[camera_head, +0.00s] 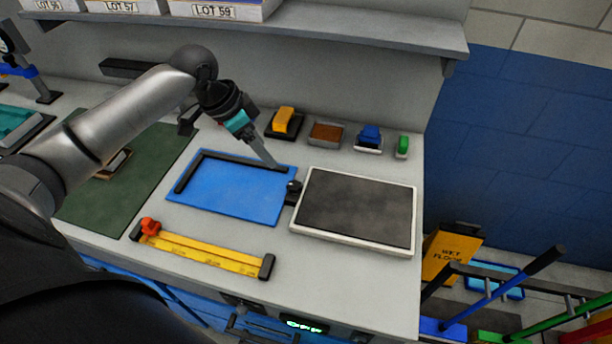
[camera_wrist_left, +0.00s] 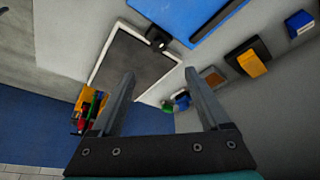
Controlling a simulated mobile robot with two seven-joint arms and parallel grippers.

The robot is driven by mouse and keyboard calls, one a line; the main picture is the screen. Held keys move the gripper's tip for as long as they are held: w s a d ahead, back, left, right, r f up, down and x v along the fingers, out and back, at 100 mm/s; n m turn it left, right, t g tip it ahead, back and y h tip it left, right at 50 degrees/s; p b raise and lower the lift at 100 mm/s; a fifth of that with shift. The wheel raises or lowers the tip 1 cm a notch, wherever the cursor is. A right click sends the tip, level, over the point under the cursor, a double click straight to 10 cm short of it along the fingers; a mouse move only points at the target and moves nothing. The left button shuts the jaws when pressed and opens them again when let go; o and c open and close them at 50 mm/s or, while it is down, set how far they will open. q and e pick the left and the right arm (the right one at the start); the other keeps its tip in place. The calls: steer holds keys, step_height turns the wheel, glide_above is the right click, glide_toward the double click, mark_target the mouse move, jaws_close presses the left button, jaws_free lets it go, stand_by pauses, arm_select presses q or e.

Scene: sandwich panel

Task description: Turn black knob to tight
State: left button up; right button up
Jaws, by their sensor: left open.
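The black knob (camera_head: 293,187) sits on a small dark mount between the blue tray and the dark panel. It also shows at the top of the left wrist view (camera_wrist_left: 157,38), beyond my fingertips. I cannot read its tight or loose marking. My left gripper (camera_head: 277,165) points down at the far right corner of the blue tray, just behind the knob and apart from it. In the left wrist view its two fingers (camera_wrist_left: 159,72) are spread with nothing between them. My right gripper is not in view.
The blue tray (camera_head: 228,205) with a black L-shaped edge and the white-framed dark panel (camera_head: 355,209) flank the knob. A yellow ruler (camera_head: 205,252) with a red slider lies in front. Yellow (camera_head: 284,121), blue (camera_head: 370,137) and green (camera_head: 403,145) items stand behind.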

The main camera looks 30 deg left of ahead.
arm_select(q)
glide_toward(293, 185)
steer(key=shift+m, duration=0.3)
steer(key=b+x, duration=0.2)
steer(key=x, duration=0.6)
steer(key=shift+f, duration=0.15)
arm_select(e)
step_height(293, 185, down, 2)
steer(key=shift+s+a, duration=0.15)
arm_select(q)
jaws_close()
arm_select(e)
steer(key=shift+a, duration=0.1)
